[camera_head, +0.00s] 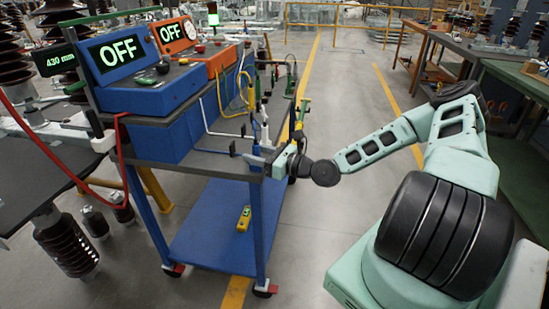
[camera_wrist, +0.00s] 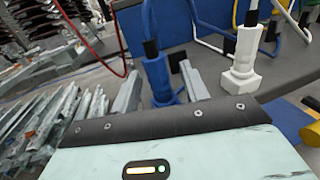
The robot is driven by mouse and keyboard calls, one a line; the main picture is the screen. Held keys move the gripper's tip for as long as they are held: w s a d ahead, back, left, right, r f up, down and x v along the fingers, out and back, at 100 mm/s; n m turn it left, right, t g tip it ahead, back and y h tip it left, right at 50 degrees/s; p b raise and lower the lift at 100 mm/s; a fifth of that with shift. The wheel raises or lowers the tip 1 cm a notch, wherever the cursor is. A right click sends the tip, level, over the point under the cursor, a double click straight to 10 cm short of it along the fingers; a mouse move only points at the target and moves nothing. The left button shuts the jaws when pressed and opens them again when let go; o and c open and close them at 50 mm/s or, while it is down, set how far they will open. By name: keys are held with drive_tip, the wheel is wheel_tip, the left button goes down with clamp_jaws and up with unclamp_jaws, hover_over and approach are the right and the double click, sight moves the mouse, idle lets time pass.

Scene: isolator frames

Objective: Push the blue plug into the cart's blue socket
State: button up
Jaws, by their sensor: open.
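The blue plug (camera_wrist: 158,76), with a black collar and a blue cable rising from it, stands upright in the wrist view. My gripper (camera_wrist: 160,84) is open, with one finger on each side of the plug and gaps visible; I cannot tell whether the plug is fully between the fingertips. In the head view my gripper (camera_head: 247,155) is at the right end of the cart's (camera_head: 212,158) middle shelf. I cannot pick out the blue plug there. A blue box (camera_head: 150,90) reading OFF stands on the cart. I cannot make out the blue socket.
A white plug (camera_wrist: 243,57) stands to the right of the blue one. An orange box (camera_head: 205,60) reading OFF stands behind the blue box. A red cable (camera_head: 119,150) hangs at the cart's left. A yellow meter (camera_head: 244,218) lies on the lower shelf. Benches stand at right.

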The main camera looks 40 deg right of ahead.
drive_tip(key=b+v, duration=0.2)
drive_tip(key=v, duration=1.5)
drive_tip(key=w+a+f+n+g+h+p, duration=0.1)
drive_tip(key=a+f+n+g+h+p, duration=0.25)
drive_tip(key=a+n+g, duration=1.35)
drive_tip(key=s+a+r+n+h+p, duration=0.1)
drive_tip(key=s+a+r+n+p, duration=0.1)
drive_tip(key=s+a+r+n, duration=0.6)
drive_tip(key=s+a+r+n+h+p, duration=0.2)
drive_tip(key=s+a+r+n, duration=0.5)
drive_tip(key=r+n, duration=0.5)
drive_tip(key=shift+s+a+n, duration=0.4)
drive_tip(key=shift+a+n, duration=0.15)
drive_tip(key=shift+n, duration=0.45)
